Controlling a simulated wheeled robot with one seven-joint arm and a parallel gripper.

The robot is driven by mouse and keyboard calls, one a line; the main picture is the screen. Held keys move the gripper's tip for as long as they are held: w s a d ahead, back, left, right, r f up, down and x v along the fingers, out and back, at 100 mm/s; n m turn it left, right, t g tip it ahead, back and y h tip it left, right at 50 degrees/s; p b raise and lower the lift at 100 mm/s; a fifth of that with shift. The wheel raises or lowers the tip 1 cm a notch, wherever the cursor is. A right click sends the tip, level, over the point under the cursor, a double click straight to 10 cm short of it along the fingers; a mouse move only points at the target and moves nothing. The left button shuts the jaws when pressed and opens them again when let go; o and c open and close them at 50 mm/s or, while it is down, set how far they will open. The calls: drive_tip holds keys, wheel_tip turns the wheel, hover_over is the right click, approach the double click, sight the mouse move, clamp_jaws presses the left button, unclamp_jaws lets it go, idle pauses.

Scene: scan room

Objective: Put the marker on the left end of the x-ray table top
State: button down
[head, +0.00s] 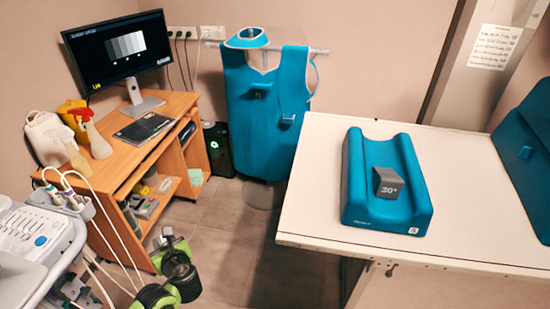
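The x-ray table top (315,170) is the broad white surface on the right. Its left end is bare between the left edge and a blue positioning cushion. I cannot make out a marker anywhere in the head view. My arm shows as green and black links at the bottom left. My gripper (168,240) seems to be its small grey end, in front of the desk and well left of the table top. It is too small and too much turned away to show its fingers or anything held.
The blue cushion (358,190) with a grey 30° wedge (388,184) lies on the table top. A wooden desk (125,165) holds a monitor (118,50) and spray bottles. A blue apron (265,110) hangs behind. An ultrasound console (35,235) stands at lower left. Floor is clear before the apron.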

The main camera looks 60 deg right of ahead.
drive_tip(key=s+d+r+m+g+h, duration=0.1)
drive_tip(key=s+d+m+g+h, duration=0.1)
drive_tip(key=d, duration=0.4)
drive_tip(key=s+d+r+m+g+h, duration=0.1)
drive_tip(key=s+d+m+h, duration=0.15)
drive_tip(key=d, duration=0.25)
wheel_tip(320, 180, up, 9)
drive_tip(key=m+g+b, duration=0.4)
drive_tip(key=m+g, duration=1.1)
drive_tip(key=g, duration=0.1)
hover_over(308, 208)
drive_tip(key=shift+n, duration=0.25)
wheel_tip(308, 208, down, 8)
drive_tip(key=b, duration=0.3)
drive_tip(key=shift+d+b, duration=0.1)
drive_tip(key=shift+b, duration=0.2)
drive_tip(key=shift+r, duration=0.2)
drive_tip(key=c, duration=0.7)
unclamp_jaws()
drive_tip(key=shift+c, duration=0.2)
